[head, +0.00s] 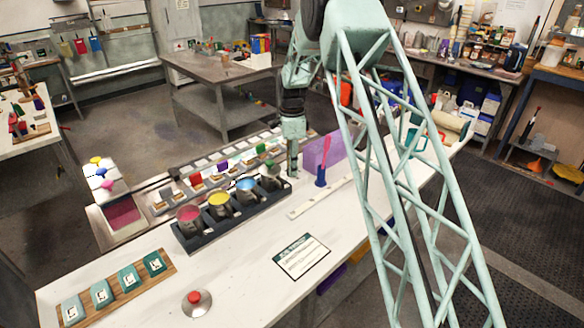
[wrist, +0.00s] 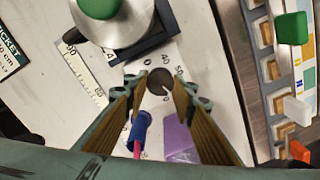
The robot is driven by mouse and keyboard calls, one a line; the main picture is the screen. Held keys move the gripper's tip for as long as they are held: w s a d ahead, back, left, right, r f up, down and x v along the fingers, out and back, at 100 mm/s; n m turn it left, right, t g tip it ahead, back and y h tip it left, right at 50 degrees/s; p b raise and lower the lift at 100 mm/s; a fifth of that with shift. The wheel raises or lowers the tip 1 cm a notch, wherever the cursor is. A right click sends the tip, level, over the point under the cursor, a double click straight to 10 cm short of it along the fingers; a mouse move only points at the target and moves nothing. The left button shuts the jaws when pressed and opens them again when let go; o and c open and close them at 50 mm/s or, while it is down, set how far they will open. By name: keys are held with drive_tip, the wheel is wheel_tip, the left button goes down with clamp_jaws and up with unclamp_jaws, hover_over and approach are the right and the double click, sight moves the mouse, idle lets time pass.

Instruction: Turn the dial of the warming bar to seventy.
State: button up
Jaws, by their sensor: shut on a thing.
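The warming bar (head: 190,240) is a dark rack on the white bench, with several metal buckets in it. Its dial (wrist: 159,82) is a small dark round knob with a pale pointer mark and printed numbers around it. In the head view my gripper (head: 293,172) hides the dial.
A bucket with a green top (wrist: 105,8) stands close beside my gripper. A blue and pink brush (head: 322,170) and a purple sheet (head: 325,150) are just right of it. A labelled card (head: 301,256) and a red button (head: 197,300) lie nearer on the bench.

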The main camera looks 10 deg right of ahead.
drive_tip(key=shift+m, duration=3.2)
drive_tip(key=o, duration=0.9)
drive_tip(key=shift+r, duration=0.2)
drive_tip(key=shift+r, duration=5.85)
drive_tip(key=shift+r, duration=0.1)
